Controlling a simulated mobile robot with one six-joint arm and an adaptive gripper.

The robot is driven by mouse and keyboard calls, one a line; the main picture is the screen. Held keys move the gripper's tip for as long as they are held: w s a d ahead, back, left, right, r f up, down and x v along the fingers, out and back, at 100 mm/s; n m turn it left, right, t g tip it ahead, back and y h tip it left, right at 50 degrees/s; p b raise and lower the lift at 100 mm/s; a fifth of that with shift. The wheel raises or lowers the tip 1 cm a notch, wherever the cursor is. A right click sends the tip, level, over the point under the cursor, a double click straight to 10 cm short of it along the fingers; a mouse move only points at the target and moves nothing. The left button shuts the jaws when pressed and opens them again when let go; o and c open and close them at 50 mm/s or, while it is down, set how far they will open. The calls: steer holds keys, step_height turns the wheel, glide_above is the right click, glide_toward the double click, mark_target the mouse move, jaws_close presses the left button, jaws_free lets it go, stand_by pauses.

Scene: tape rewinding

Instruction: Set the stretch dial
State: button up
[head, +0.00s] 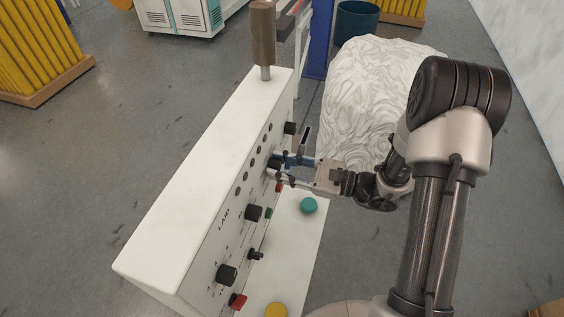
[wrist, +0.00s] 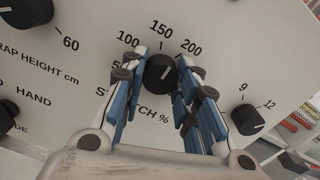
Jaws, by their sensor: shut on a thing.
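The stretch dial (wrist: 160,74) is a round black knob on the white panel (wrist: 95,60), with the numbers 150 and 200 above it and "STRETCH %" partly covered below. A short white line on its face points up and to the right, seemingly toward 200. My gripper (wrist: 157,82) is shut on the dial, with one blue-padded finger on each side of it. In the head view my gripper (head: 280,168) reaches the sloped panel from the right, and its fingers partly hide the dial (head: 273,162).
Other black knobs sit close by: one at the right (wrist: 247,119) and one at the upper left (wrist: 30,10). In the head view a knob (head: 291,128) is above my gripper and another (head: 253,213) below. A teal button (head: 309,205) and white wrapped load (head: 375,90) are nearby.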

steer(key=shift+m+p, duration=1.05)
steer(key=shift+m, duration=1.05)
steer(key=o, duration=1)
steer(key=shift+o, duration=0.2)
steer(key=shift+d, duration=0.1)
steer(key=v, duration=1.2)
